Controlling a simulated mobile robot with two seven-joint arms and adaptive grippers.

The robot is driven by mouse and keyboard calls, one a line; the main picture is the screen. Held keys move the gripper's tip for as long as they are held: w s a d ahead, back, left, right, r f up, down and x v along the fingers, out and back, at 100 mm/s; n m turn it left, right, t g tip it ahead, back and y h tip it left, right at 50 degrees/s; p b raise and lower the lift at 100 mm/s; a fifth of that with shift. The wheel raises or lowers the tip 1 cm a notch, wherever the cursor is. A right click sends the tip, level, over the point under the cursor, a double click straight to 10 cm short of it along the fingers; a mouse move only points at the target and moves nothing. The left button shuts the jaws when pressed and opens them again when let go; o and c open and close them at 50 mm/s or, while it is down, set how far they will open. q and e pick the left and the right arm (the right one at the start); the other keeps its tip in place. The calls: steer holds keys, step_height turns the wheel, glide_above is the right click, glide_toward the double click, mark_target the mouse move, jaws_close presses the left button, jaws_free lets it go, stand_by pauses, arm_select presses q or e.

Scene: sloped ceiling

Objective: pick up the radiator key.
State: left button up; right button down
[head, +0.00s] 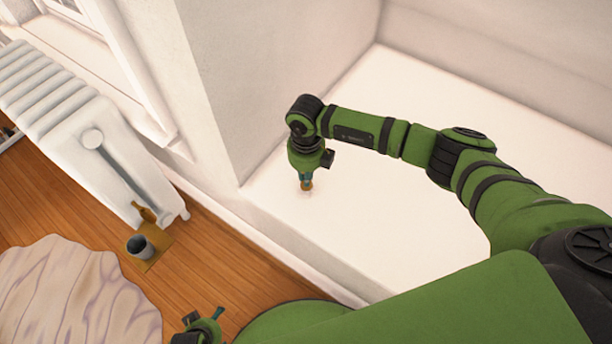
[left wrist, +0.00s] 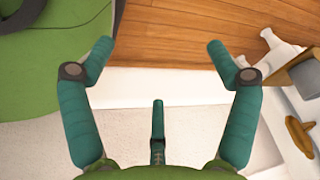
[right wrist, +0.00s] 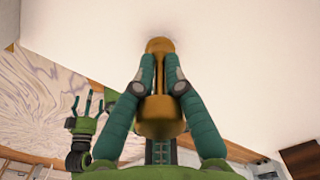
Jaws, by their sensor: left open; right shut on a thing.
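A brass-coloured piece, which I take to be the radiator key (right wrist: 160,118), is upright between the fingers of my right gripper (right wrist: 161,75). In the head view my right gripper (head: 305,177) points down over the white ledge, with the brass end of the key (head: 307,186) showing below the fingers. A faint shadow lies at its tip; I cannot tell whether it touches the ledge. The fingers hide part of the key. My left gripper (head: 207,326) is open and empty at the bottom of the head view; its spread fingers (left wrist: 160,50) fill the left wrist view.
The white ledge (head: 400,95) is otherwise clear, with walls behind and to the left. A white radiator (head: 75,115) stands left on the wood floor. Beside it, a grey cup (head: 140,246) and a brown bottle-shaped object (head: 146,212) are close together. A pale rug (head: 70,295) lies nearby.

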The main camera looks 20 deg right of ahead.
steer(key=r, duration=0.3)
steer(key=shift+s+r+p, duration=0.2)
steer(key=shift+s+p, duration=0.15)
steer(key=s+r+p, duration=0.1)
steer(key=s+r, duration=0.2)
steer(key=s, duration=0.2)
steer(key=s+d+r, duration=0.1)
steer(key=s+r, duration=0.2)
steer(key=s, duration=0.3)
steer(key=shift+d+r+p, duration=0.15)
steer(key=shift+d+p, duration=0.05)
steer(key=shift+p, duration=0.15)
steer(key=shift+r, duration=0.1)
